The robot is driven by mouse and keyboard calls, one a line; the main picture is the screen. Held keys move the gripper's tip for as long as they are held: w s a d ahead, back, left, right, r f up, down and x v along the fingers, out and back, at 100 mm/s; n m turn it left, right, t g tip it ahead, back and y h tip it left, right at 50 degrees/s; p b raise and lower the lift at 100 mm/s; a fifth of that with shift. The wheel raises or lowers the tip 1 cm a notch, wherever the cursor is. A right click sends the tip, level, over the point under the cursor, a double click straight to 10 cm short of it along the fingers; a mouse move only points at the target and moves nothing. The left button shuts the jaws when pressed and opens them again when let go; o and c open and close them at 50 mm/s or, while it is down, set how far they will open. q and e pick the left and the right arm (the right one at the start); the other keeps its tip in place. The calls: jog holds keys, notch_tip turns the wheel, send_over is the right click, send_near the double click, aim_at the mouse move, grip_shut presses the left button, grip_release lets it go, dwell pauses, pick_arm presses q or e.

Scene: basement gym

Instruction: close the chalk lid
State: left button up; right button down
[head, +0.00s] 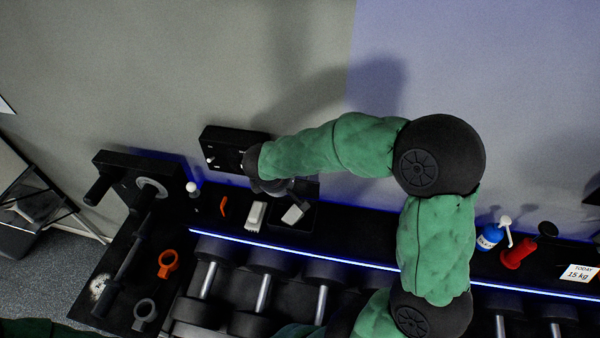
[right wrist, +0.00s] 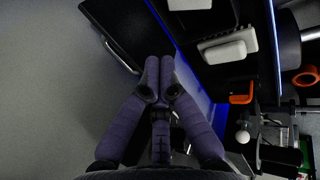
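The chalk box (head: 303,224) is a black open tray on the shelf with a white block (head: 293,214) in it. A dark panel at its back, which looks like the raised lid (head: 306,190), is partly hidden by my right gripper. In the right wrist view the white block (right wrist: 190,4) shows at the top edge. My right gripper (head: 284,188) is above and behind the box's left part, by the lid; contact cannot be told. Its fingers (right wrist: 160,62) lie together in the right wrist view, with nothing seen between them. My left gripper is out of view.
A white block-like item (head: 256,216) and an orange clip (head: 223,206) lie left of the box. A black box (head: 222,146) is on the wall behind. Dumbbells (head: 264,292) fill the rack below. Blue (head: 490,237) and red (head: 517,252) bottles stand right.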

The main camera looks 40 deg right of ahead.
aim_at(297, 182)
jog(key=d+r+m+t+p, duration=0.1)
jog(key=d+r+m, duration=0.15)
jog(key=m, duration=0.65)
jog(key=d+r+m, duration=0.1)
jog(key=r+m, duration=0.2)
jog(key=m, duration=0.5)
jog(key=x, duration=0.4)
jog(key=p+x, duration=0.1)
jog(key=x, duration=0.4)
jog(key=shift+d+r, duration=0.15)
jog(key=shift+d, duration=0.05)
